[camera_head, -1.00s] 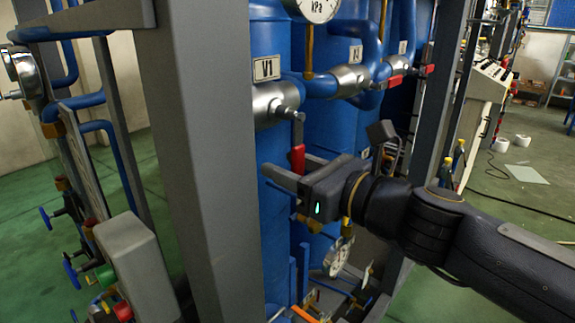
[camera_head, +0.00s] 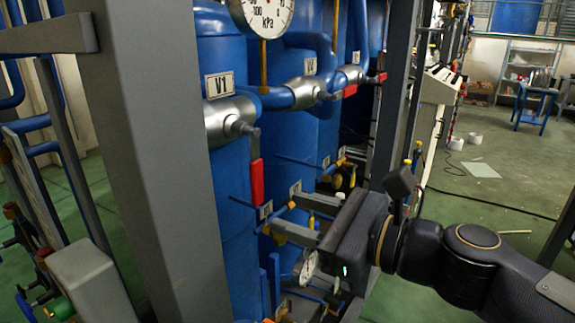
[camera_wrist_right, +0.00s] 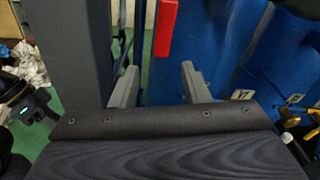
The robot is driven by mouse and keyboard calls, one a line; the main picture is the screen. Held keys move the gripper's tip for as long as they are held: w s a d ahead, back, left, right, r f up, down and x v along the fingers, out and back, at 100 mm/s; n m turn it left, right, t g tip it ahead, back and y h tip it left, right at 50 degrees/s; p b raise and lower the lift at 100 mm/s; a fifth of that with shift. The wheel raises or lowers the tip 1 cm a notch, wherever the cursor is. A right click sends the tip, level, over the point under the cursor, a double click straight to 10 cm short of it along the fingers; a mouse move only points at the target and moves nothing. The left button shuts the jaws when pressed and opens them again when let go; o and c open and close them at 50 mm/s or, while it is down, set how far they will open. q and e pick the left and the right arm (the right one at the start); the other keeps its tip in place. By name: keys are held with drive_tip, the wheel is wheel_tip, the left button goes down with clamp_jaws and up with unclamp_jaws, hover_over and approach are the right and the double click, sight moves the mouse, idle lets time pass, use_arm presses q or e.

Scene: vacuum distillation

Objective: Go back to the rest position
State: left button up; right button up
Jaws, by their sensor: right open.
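My right gripper (camera_head: 285,213) is open and empty, low and to the right of the V1 valve's red handle (camera_head: 257,181), with a visible gap between them. The handle hangs straight down from the silver valve body (camera_head: 231,121), beside the V1 label (camera_head: 219,84). In the right wrist view, my right gripper's two fingers (camera_wrist_right: 158,84) stand well apart with nothing between them. The red handle (camera_wrist_right: 165,28) shows beyond them. A black part with a green light at that view's left edge looks like my left arm; its fingers cannot be made out.
A grey frame post (camera_head: 150,160) stands left of the blue tanks (camera_head: 235,170), and a darker post (camera_head: 392,90) stands behind my right gripper. A pressure gauge (camera_head: 262,14) hangs above V1. A small gauge (camera_head: 309,265) is below the gripper. Open green floor (camera_head: 500,185) lies right.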

drive_tip(key=s+d+f+n+g+h, duration=0.2)
drive_tip(key=s+d+f+n+h, duration=0.3)
drive_tip(key=f, duration=0.7)
drive_tip(key=s+d+f+n+g+h, duration=0.2)
drive_tip(key=s+d+f+n+h, duration=0.3)
drive_tip(key=s+d+f+n, duration=0.4)
drive_tip(key=d+f+n, duration=0.4)
drive_tip(key=n, duration=0.2)
drive_tip(key=shift+s+d+f+n, duration=0.25)
drive_tip(key=shift+d+n, duration=0.05)
